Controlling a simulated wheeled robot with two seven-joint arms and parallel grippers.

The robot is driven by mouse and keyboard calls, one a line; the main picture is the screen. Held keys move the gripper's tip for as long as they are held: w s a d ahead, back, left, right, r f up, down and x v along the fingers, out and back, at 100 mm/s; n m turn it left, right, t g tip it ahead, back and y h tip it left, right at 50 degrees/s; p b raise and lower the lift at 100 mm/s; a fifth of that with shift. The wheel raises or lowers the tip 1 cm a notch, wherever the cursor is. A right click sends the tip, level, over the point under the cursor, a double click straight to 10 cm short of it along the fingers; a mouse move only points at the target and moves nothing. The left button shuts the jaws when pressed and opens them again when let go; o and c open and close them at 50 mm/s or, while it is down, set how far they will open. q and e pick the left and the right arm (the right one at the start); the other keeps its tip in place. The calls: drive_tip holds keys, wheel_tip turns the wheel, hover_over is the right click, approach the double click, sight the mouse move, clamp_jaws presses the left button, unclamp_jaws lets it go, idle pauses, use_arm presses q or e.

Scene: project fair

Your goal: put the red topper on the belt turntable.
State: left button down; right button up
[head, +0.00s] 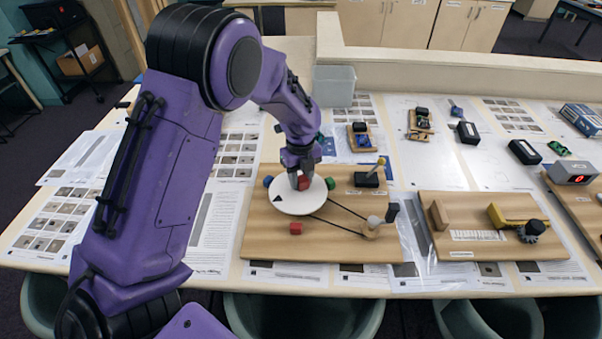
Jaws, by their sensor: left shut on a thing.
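The belt turntable is a white disc (290,203) with a black triangle mark, on a wooden board (262,247). A dark belt runs from it to a small pulley with a crank (374,225) at the right. My left gripper (301,176) points down over the disc's back part, shut on the red topper (303,183). The topper is at or just above the disc's surface; I cannot tell whether it touches. The fingers hide part of it. My right gripper is not in view.
Around the disc on the board are a red block (295,228) in front, a blue block (267,181) at left and a green block (330,184) at right. Another wooden board (440,250) with a yellow part stands to the right. A grey bin (334,86) stands behind.

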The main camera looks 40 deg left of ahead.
sight(295, 192)
use_arm(q)
drive_tip(key=shift+s, duration=0.15)
drive_tip(key=shift+s+d, duration=0.1)
drive_tip(key=shift+s, duration=0.2)
drive_tip(key=shift+s+r, duration=0.25)
drive_tip(key=shift+s, duration=0.8)
drive_tip(key=c, duration=1.1)
unclamp_jaws()
drive_tip(key=shift+w+f, duration=0.25)
drive_tip(key=shift+f, duration=0.05)
drive_tip(key=o, duration=0.4)
drive_tip(key=shift+w+f, duration=0.15)
drive_tip(key=shift+w, duration=0.2)
drive_tip(key=shift+w+d, duration=0.1)
drive_tip(key=shift+w, duration=0.05)
drive_tip(key=shift+s, duration=0.3)
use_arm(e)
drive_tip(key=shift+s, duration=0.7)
